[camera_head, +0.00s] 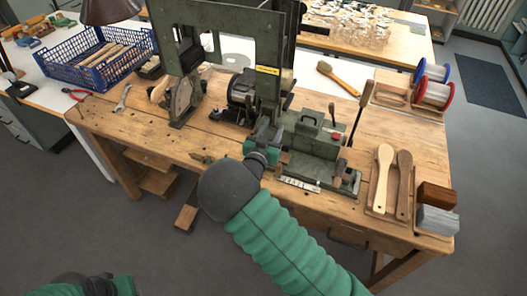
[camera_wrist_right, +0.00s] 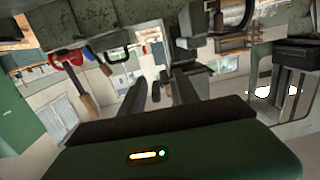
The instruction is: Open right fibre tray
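The dark green tufting machine (camera_head: 238,30) stands on the wooden bench. A green metal box (camera_head: 312,131) with a black handle on top and a red mark sits at its right; I cannot tell for sure whether this is the right fibre tray. My right gripper (camera_head: 279,157) is at the box's left front, partly hidden by its own wrist. In the right wrist view its two dark fingers (camera_wrist_right: 160,92) stand apart, with nothing clearly between them. A dark loop handle (camera_wrist_right: 117,53) shows beyond them, to the left. My left arm shows only at the bottom left; its gripper is out of view.
Two wooden brush paddles (camera_head: 382,175) lie in a tray right of the box, beside brown and grey blocks (camera_head: 437,219). An upright lever (camera_head: 359,110) stands close to the box. Spools (camera_head: 434,90) stand behind. A blue crate (camera_head: 98,60) is far left.

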